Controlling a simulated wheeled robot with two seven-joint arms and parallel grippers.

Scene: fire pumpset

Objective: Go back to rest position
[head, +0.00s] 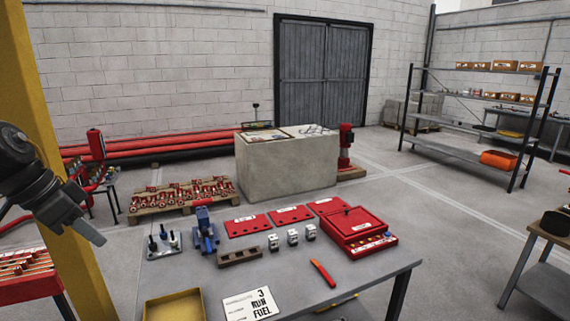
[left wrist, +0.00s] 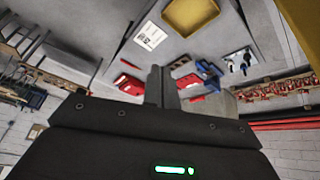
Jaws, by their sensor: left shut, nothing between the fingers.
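My left gripper (head: 88,232) is at the left of the head view, raised beside the yellow post and left of the workbench. Its fingers are shut with nothing between them. In the left wrist view the shut fingers of my left gripper (left wrist: 161,86) stand up in the middle, with the bench behind them. My right gripper is in neither view.
The grey workbench (head: 290,290) holds a red box (head: 357,228), red plates, a blue vise (head: 204,232), a yellow tray (head: 173,306) and a white sign (head: 250,304). A yellow post (head: 58,150) stands close by my left arm. Open floor lies right of the bench.

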